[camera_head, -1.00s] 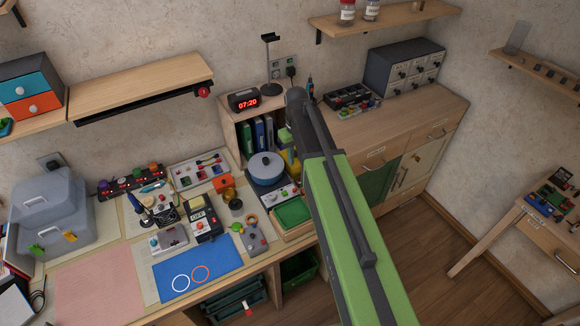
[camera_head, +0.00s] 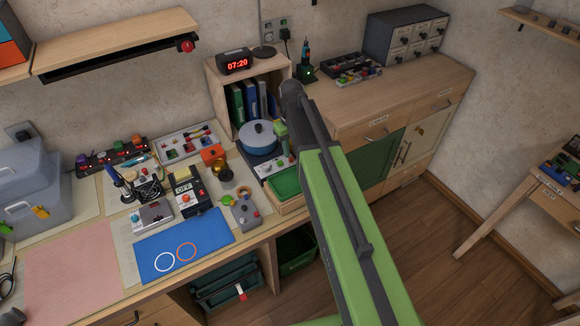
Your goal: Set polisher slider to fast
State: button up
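I cannot tell for sure which bench device is the polisher, and no slider or fast mark can be read at this size. Small devices stand on the workbench: a grey box with knobs (camera_head: 154,216), a dark unit with a pale label (camera_head: 188,192), a grey unit with a round knob (camera_head: 245,212), and an orange block (camera_head: 213,155) beside a brass-coloured round piece (camera_head: 222,173). My green and grey arm reaches up across the right of centre. A short green part of it shows left of its dark joint. My gripper's fingers do not show.
A blue mat with two rings (camera_head: 182,246) and a pink mat (camera_head: 72,272) lie in front. A wall shelf (camera_head: 115,45) overhangs the bench's back. Wooden floor is open at right.

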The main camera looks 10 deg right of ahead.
aim_at(291, 158)
notch_tip(291, 158, down, 4)
jog(key=shift+r+b, duration=0.2)
jog(key=shift+b, duration=0.8)
jog(key=shift+r, duration=0.1)
jog(key=shift+c, duration=0.4)
grip_shut()
